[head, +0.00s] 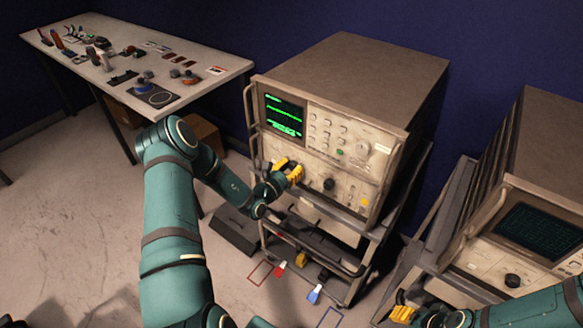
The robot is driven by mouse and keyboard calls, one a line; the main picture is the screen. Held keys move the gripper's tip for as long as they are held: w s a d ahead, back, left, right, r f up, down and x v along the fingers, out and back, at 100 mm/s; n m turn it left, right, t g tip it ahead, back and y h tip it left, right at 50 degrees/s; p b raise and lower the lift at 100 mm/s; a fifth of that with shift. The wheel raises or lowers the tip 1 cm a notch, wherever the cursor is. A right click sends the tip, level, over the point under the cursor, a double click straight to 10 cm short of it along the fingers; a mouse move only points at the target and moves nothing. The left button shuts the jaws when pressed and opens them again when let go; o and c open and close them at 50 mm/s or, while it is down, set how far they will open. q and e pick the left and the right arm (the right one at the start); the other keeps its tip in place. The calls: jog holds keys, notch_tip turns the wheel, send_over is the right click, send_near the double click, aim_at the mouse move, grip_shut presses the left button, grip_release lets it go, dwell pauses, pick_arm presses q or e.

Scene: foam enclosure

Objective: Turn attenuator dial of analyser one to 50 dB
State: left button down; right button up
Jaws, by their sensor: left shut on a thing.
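A beige analyser (343,133) with a lit green screen (284,115) stands on a cart in the middle of the head view. My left gripper (292,172), with yellow fingers, is at its lower front panel, below the screen. It is shut on what appears to be a dial, which the fingers hide. I cannot read a dial marking or a dB value. A black knob (329,184) shows just right of the fingers. My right gripper (403,313) is low at the right, away from this panel; its fingers are too small to judge.
A second analyser (526,245) with a dim screen stands at the right on its own cart. A white table (215,66) with several small parts is at the back left.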

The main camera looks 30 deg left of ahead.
pick_arm(q)
jog(key=shift+r, duration=0.15)
jog(key=c, duration=0.6)
grip_release()
jog(key=shift+s, duration=0.3)
jog(key=s+a, duration=0.1)
jog(key=s, duration=1)
jog(key=shift+s, duration=0.2)
